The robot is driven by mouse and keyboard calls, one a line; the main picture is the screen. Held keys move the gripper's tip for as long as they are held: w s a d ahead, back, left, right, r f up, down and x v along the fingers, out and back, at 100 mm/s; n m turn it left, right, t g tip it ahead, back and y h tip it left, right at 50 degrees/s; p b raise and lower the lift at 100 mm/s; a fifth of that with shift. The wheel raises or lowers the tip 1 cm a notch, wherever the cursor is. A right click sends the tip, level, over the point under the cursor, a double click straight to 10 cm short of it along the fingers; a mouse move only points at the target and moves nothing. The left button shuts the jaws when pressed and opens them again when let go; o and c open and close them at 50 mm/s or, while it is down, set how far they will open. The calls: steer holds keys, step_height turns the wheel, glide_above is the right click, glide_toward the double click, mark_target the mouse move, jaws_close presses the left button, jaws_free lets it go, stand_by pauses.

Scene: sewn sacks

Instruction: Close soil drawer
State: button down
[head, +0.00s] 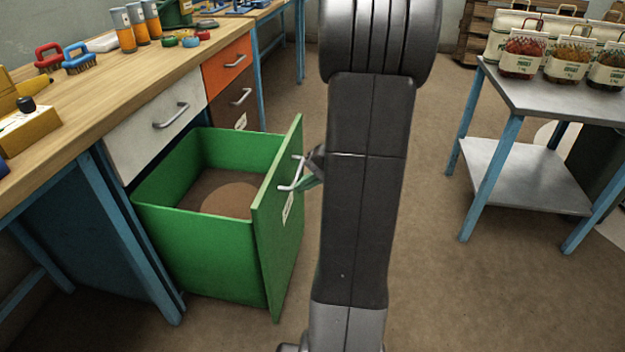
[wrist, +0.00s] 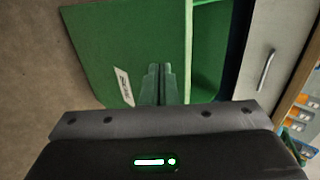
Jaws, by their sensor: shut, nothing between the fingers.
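The soil drawer (head: 205,255) is a green open-topped box pulled far out from under the workbench, with brown soil inside. Its green front panel (head: 275,235) has a silver bar handle (head: 291,176) and a white label. My gripper (head: 316,168) is just right of the handle, mostly hidden behind my arm. In the wrist view my gripper (wrist: 158,70) is shut, its fingertips over the green front panel (wrist: 130,40) beside the label. I cannot tell whether the fingers touch the panel. The handle does not show in the wrist view.
A white drawer (head: 155,120), an orange drawer (head: 228,65) and a brown drawer (head: 238,98) are shut in the workbench (head: 110,85). A grey table (head: 560,98) holding seed sacks stands at right. The brown floor between is clear.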

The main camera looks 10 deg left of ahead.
mark_target(266, 196)
steer(key=a+f, duration=0.1)
steer(key=a, duration=0.1)
steer(key=a+f+b, duration=0.1)
steer(key=a, duration=0.1)
steer(key=a+f, duration=0.1)
steer(key=a, duration=0.1)
steer(key=shift+a, duration=0.15)
steer(key=shift+w+a+b, duration=0.15)
steer(key=shift+a+b, duration=0.15)
steer(key=shift+a, duration=0.2)
steer(key=w+a+p, duration=0.1)
steer(key=a+p, duration=0.4)
steer(key=a, duration=2.8)
steer(key=shift+a, duration=0.2)
steer(key=shift+d, duration=0.1)
